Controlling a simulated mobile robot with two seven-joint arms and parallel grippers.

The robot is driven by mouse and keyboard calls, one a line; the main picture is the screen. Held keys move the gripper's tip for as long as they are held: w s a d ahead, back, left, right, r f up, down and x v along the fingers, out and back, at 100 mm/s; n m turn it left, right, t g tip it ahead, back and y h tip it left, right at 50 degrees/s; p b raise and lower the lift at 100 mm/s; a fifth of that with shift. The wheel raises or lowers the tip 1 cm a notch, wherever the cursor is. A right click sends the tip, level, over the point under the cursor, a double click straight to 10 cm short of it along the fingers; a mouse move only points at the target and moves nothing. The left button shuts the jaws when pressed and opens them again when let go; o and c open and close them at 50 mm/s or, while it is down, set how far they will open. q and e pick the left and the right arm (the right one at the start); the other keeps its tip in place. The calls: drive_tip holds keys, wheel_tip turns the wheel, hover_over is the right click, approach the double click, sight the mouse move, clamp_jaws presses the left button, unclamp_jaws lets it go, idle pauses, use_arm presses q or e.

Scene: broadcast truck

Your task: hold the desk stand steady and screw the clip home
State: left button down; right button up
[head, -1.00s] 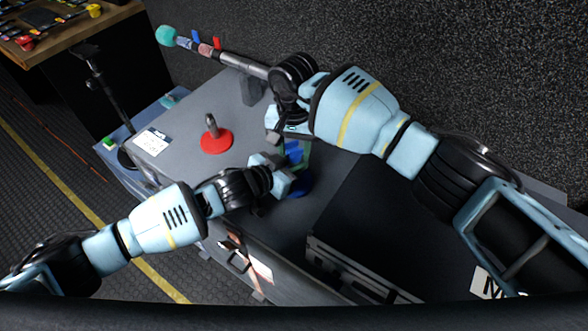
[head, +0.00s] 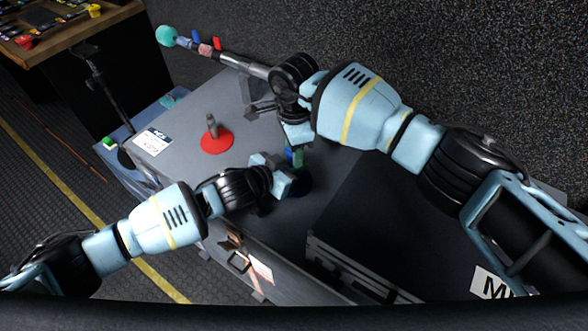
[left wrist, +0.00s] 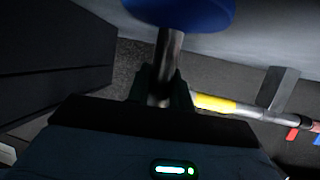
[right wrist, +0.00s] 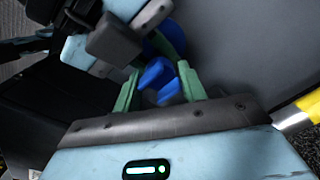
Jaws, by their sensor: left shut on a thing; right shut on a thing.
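The desk stand has a round blue base (head: 303,184), partly hidden by my left gripper in the head view. In the left wrist view the blue base (left wrist: 185,10) and its metal stem (left wrist: 169,55) show. My left gripper (left wrist: 163,92) is shut around the stem. The blue clip (right wrist: 158,78) is between the green fingers of my right gripper (right wrist: 160,88), which is shut on it. In the head view the clip (head: 289,153) is a small blue patch above the stand, close to my left gripper (head: 285,178). The joint between clip and stem is hidden.
A red round stand (head: 217,142) with a metal stem is on the grey case top left of my grippers. A boom pole (head: 240,63) with coloured clips and a teal tip (head: 166,35) lies behind. A white label (head: 153,141) is at the left corner.

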drive_tip(key=shift+m, duration=0.6)
drive_tip(key=o, duration=1.1)
drive_tip(key=shift+r, duration=2.25)
drive_tip(key=shift+c, duration=0.4)
